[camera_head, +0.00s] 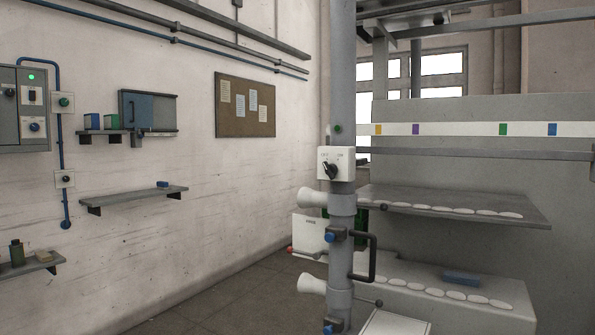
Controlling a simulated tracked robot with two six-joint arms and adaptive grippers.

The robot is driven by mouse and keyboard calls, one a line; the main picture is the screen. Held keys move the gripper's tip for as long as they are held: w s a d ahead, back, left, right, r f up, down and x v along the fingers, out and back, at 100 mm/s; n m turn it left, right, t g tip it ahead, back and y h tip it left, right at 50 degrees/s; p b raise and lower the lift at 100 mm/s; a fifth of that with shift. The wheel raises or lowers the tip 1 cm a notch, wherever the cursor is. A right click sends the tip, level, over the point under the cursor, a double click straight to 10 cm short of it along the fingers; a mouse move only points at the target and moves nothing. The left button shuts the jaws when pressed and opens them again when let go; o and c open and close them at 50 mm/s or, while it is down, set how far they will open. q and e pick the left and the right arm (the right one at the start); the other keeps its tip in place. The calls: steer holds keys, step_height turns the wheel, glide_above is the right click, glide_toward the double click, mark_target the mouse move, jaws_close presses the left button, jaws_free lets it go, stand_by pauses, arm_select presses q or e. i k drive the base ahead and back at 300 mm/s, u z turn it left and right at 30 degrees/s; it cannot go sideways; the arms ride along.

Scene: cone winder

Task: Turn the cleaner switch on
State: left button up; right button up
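A white switch box (344,153) is mounted on the grey vertical pipe (342,80) right of the middle. It carries a black rotary knob (331,171), with small marks above it to the left and right. The knob looks tilted toward the left mark, but the lettering is too small to read surely. A small green round part (338,129) sits on the pipe above the box. I cannot read a label naming any switch as the cleaner's. Neither of my grippers shows in the view.
White funnels (312,198) and a black bent handle (372,258) stick out from the pipe. Machine shelves (460,200) stand to its right. Wall control boxes (33,100) and shelves (135,196) are on the left. The floor (230,300) between is clear.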

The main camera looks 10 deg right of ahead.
mark_target(331, 170)
steer(key=u, duration=0.25)
steer(key=i, duration=1.05)
